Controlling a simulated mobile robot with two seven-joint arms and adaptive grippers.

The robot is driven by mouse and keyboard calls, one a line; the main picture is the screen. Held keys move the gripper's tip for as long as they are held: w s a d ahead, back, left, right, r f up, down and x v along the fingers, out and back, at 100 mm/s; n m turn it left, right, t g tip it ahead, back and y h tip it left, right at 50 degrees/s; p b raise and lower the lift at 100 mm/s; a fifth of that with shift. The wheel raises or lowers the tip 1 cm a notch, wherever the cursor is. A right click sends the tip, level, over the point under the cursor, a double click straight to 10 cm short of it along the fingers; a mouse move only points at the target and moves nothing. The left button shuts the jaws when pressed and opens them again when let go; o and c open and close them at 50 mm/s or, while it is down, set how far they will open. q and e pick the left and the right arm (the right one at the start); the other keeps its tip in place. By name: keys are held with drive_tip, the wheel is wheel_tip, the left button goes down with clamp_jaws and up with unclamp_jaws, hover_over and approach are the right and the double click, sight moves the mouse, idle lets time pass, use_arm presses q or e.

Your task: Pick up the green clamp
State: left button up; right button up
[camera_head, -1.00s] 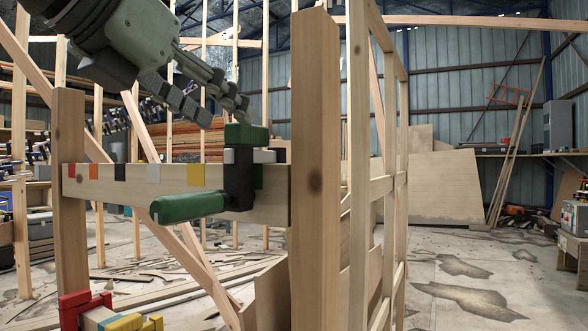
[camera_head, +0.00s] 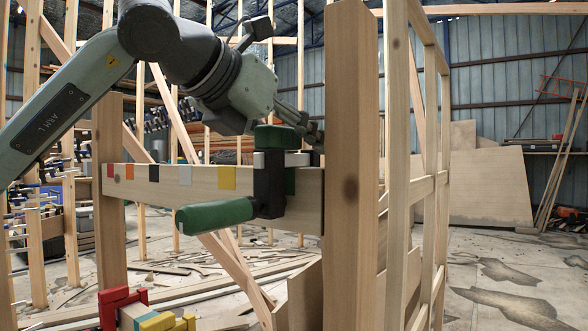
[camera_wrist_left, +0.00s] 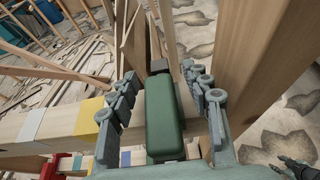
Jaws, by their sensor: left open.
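The green clamp has a black body (camera_head: 268,185), a green top piece and a green handle that points left. It sits on the striped horizontal board (camera_head: 150,181), close to the thick upright post. My left gripper (camera_head: 303,126) is behind the clamp's top in the head view, and the clamp partly hides its fingers. In the left wrist view, my left gripper (camera_wrist_left: 158,78) is open, with one finger on each side of the clamp's green part (camera_wrist_left: 165,120). Gaps show between the fingers and the clamp.
A thick wooden post (camera_head: 351,170) stands just right of the clamp, close to my left gripper. Wooden framing stands behind. The floor at the right is open.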

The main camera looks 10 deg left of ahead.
use_arm(q)
drive_tip(key=shift+c, duration=0.4)
clamp_jaws()
drive_tip(key=shift+r, duration=0.1)
drive_tip(key=shift+r, duration=0.55)
wheel_tip(320, 180, up, 3)
drive_tip(key=shift+w+a+r, duration=0.1)
drive_tip(key=shift+a+r, duration=0.05)
drive_tip(key=shift+r, duration=0.05)
drive_tip(key=w+a+r+p, duration=0.1)
drive_tip(key=w+a+r, duration=0.4)
drive_tip(key=a, duration=0.4)
drive_tip(key=shift+w+a+r, duration=0.35)
drive_tip(key=shift+w+r, duration=0.05)
drive_tip(key=shift+r, duration=0.35)
use_arm(e)
drive_tip(key=shift+x, duration=1.15)
